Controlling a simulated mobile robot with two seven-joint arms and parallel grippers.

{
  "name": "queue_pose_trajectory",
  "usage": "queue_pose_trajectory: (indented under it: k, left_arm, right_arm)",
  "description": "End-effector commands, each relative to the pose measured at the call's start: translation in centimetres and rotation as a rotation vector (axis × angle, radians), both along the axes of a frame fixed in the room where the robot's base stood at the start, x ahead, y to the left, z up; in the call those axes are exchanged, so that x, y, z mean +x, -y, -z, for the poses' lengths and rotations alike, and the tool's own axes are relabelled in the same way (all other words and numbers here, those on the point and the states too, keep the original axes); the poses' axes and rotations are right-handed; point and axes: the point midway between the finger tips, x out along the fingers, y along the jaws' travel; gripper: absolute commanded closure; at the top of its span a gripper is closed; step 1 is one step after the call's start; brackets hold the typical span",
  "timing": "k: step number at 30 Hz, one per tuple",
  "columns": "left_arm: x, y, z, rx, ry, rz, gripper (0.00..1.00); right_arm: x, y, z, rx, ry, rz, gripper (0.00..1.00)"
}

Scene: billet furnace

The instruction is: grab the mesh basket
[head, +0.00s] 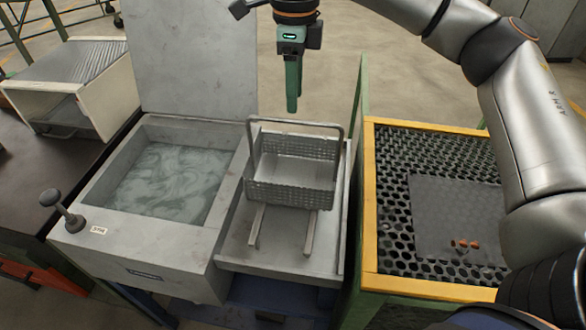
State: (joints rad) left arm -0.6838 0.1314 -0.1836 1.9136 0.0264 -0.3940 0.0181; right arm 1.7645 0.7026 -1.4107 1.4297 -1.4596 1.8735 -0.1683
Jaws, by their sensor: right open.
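The mesh basket (290,192) is a grey metal basket with perforated walls. It sits on two rails on a grey metal tray right of the liquid-filled tank. Its arched handle (293,121) stands up above the far part of the basket. My right gripper (293,105) has green fingers that point down. It is open and empty, and in the picture it appears just above the handle. The fingers line up one behind the other, so the gap is hard to see. They do not visibly touch the handle. My left gripper is not in view.
A grey tank (100,232) with cloudy liquid and a raised lid (190,60) stands left of the basket. A black perforated table with a yellow frame (368,220) is on the right, holding a dark plate (455,205). A white box (80,80) stands at far left.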

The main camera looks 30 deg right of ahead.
Motion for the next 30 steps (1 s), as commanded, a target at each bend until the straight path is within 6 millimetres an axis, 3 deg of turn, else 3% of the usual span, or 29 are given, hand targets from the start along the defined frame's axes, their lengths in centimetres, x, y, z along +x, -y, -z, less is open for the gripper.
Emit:
queue_pose_trajectory:
  k: [8,16,25,30]
  left_arm:
    - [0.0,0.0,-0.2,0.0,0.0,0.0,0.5]
    - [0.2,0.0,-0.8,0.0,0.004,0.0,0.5]
    - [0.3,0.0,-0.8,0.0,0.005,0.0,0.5]
    - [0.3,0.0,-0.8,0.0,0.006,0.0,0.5]
  right_arm:
    - [0.0,0.0,2.4,-0.001,-0.001,0.0,0.53]
    - [-0.1,0.1,6.2,0.001,-0.001,0.001,0.53]
    - [-0.1,0.0,6.9,0.001,0.002,0.001,0.53]
    - [-0.1,0.0,6.8,0.001,0.002,0.001,0.71]
